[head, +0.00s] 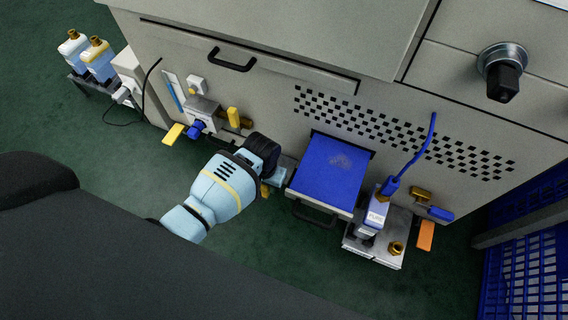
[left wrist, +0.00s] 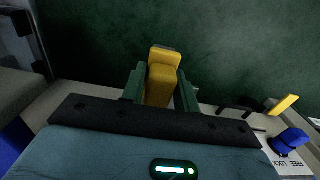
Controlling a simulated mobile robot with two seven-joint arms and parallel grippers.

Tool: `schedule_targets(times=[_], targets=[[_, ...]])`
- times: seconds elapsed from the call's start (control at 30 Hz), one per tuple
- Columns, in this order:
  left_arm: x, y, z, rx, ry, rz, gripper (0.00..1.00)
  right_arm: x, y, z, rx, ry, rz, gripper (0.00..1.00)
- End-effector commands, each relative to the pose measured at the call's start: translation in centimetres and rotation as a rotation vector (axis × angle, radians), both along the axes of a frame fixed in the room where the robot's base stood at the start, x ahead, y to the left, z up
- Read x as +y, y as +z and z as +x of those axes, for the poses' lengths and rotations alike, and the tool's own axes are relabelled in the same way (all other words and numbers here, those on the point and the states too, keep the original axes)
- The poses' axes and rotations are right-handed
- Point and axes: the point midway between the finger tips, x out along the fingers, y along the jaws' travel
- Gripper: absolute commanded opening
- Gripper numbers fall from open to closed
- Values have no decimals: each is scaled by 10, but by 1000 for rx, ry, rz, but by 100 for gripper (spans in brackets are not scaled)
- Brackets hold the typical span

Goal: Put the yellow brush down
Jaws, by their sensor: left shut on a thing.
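The yellow brush (left wrist: 163,78) is between the green fingers of my left gripper (left wrist: 160,88) in the left wrist view. The fingers are shut on it, one on each side, and its far end sticks out over the green floor. In the head view, my left gripper (head: 272,178) is low in front of the grey machine, left of the blue tray. Only a small yellow piece shows beside it there, and the dark wrist hides most of the held brush. I cannot tell whether the brush touches anything below. My right gripper is not in view.
The blue tray (head: 328,172) sticks out of the grey machine (head: 290,45). Right of it is a metal fixture (head: 378,248) with a blue-capped bottle and an orange block (head: 426,235). A yellow block (head: 173,134) and bottles (head: 97,60) are at left. Green floor lies in front.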

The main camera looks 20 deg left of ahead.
Motion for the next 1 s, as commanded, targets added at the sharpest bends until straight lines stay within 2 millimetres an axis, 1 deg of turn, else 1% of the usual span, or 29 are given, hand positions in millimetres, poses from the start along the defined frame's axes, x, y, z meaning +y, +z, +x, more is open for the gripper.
schedule_targets(times=[0.03,0.2,0.4,0.53,0.57,0.6,0.7,0.93,1.0], targets=[[-1,-5,13,1,0,-1,4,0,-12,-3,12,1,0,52],[-2,-5,51,1,-1,-2,4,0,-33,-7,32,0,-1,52],[-3,-5,92,2,0,-1,4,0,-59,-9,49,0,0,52],[-4,-5,114,1,0,-1,4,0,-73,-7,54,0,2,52],[-5,-4,118,2,0,-1,4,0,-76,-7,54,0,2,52],[-4,-13,115,7,0,-1,4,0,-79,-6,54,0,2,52],[-4,-20,114,4,0,-1,4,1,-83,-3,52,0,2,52],[-4,-21,115,0,0,-1,4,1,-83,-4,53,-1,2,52],[-4,-25,115,1,0,-1,4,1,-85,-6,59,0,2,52]])
